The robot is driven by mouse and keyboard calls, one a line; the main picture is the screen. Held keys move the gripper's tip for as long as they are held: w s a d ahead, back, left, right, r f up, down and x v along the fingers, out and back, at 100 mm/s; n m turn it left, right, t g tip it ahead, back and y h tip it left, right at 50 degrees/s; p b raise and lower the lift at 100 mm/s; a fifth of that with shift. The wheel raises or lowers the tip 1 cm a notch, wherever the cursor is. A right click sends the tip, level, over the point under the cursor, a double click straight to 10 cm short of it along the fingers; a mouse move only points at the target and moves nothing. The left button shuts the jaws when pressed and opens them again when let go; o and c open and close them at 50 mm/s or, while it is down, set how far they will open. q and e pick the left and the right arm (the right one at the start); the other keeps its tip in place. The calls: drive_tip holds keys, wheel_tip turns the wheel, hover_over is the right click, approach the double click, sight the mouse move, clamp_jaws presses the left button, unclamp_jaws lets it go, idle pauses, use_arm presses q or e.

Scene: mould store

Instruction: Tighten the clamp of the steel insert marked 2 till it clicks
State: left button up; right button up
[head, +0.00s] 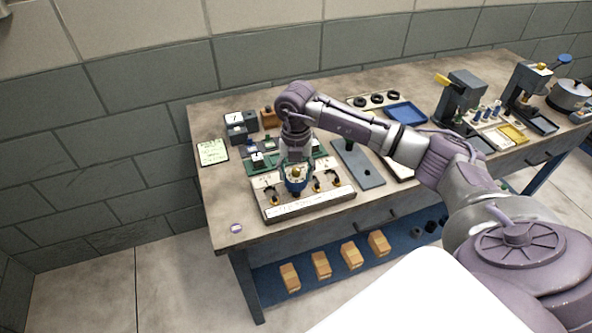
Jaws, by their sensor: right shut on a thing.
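My right gripper (296,170) points down over a pale rack (310,206) with a lettered front strip. It is shut on a blue tool with a yellowish top (295,185), which is at the rack; whether it is seated or lifted I cannot tell. Behind the rack is a green fixture (254,170) with small grey and white parts, partly hidden by my right arm. Dark blocks stand behind it, one with a white label that seems to read 7 (234,118). I cannot make out an insert marked 2 or its clamp. My left gripper is not in view.
Black-and-yellow tools (273,196) stand in the rack. A grey plate (358,164), a blue tray (405,113) and black rings (377,98) lie right of it. A written card (213,152) lies at left. Presses (460,98) stand far right. Orange blocks (321,265) sit on the lower shelf.

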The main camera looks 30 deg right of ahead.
drive_tip(key=shift+m, duration=0.8)
drive_tip(key=shift+s+m+p, duration=0.1)
drive_tip(key=shift+m+p, duration=0.3)
drive_tip(key=shift+m, duration=0.5)
drive_tip(key=shift+f+m, duration=0.1)
drive_tip(key=shift+m, duration=0.6)
